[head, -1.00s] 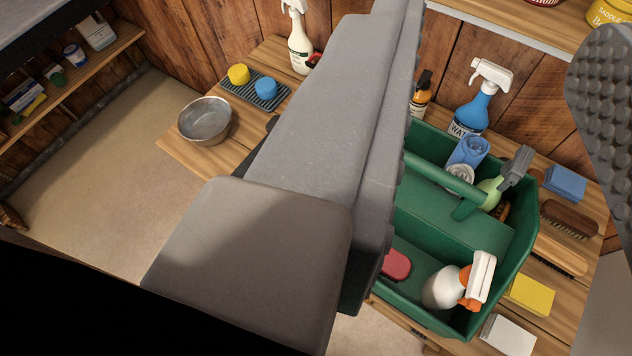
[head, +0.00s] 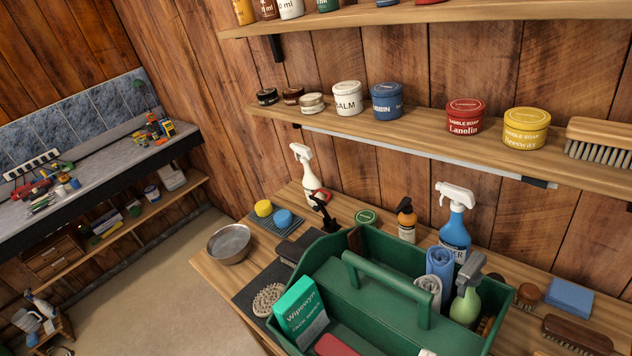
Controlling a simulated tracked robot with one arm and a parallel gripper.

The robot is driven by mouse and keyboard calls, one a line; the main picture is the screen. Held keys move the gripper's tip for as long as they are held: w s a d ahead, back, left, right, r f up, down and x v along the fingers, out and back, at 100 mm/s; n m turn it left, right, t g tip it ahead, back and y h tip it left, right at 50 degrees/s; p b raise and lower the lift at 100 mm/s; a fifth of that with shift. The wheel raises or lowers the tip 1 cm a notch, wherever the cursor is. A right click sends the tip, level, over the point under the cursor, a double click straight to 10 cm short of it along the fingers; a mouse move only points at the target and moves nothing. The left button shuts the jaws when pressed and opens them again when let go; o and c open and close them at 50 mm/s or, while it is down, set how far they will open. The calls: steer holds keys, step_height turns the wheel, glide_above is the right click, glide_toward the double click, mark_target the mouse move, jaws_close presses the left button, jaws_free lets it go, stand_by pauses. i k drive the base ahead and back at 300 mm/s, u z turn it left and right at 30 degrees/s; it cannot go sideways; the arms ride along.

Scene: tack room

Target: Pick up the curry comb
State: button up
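I cannot tell for sure which object is the curry comb. A round, pale, rough-faced piece (head: 268,300) lies on a dark mat (head: 247,297) on the bench, left of the green tote. A red block-like object (head: 335,346) sits inside the green tote (head: 372,318), cut off by the bottom edge of the view. My gripper is out of view, so its relation to these things does not show.
The tote also holds a green-and-white box (head: 301,311), blue roll (head: 440,262) and green spray bottle (head: 466,302). Blue (head: 455,235) and white (head: 303,172) sprayers stand behind. A metal bowl (head: 230,243) sits left. A shelf (head: 420,128) with tins overhangs the bench.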

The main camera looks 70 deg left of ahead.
mark_target(263, 303)
steer(key=z, duration=0.15)
steer(key=k, duration=1.75)
steer(key=u, duration=1.9)
steer(key=i, duration=1.7)
